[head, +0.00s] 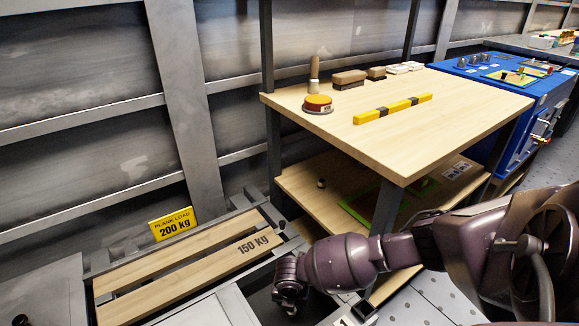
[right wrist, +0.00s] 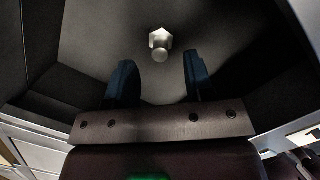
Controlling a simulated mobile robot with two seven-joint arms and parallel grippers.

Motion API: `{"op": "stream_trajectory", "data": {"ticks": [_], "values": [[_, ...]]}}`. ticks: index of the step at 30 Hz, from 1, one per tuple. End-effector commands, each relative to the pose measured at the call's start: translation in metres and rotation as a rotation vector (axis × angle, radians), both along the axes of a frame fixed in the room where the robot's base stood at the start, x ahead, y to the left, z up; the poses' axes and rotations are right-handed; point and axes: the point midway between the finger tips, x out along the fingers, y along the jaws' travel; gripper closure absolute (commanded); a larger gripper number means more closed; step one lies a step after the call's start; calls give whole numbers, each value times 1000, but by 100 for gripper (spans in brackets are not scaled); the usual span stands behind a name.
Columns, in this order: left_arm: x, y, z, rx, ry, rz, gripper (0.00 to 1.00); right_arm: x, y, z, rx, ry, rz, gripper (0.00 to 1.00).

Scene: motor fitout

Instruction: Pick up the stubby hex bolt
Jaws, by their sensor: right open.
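The stubby hex bolt (right wrist: 160,42) shows in the right wrist view as a pale grey bolt with a hex head and a short round shank. It is on a dark grey surface in a shadowed recess. My right gripper (right wrist: 158,68) is open, its two dark blue fingers apart. The bolt lies just beyond the fingertips, roughly centred between them, with no visible contact. In the head view my right arm reaches down past the table's near side, and the bolt is not visible there. My left gripper is not in view.
A wooden table (head: 450,120) with a lower shelf (head: 300,180) stands beside my right arm. On top are a yellow-black bar (head: 392,109) and a round red-yellow item (head: 318,103). Planks marked 150 kg (head: 190,276) lie to the left. Dark walls surround the recess closely.

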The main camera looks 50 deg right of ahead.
Motion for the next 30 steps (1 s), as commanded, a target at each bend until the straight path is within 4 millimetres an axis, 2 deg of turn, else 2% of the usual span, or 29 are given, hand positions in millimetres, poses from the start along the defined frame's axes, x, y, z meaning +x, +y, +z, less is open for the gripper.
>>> {"op": "stream_trajectory", "data": {"ticks": [1,7,18,27,30], "values": [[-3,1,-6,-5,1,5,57,-5,-1,-16,0,14,-1,51],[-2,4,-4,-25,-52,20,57,-1,-4,-37,0,11,-1,51],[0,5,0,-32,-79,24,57,3,-5,-39,0,2,0,51],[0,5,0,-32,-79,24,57,3,-5,-39,1,3,0,97],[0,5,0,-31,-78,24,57,3,-5,-39,0,2,0,100]]}}
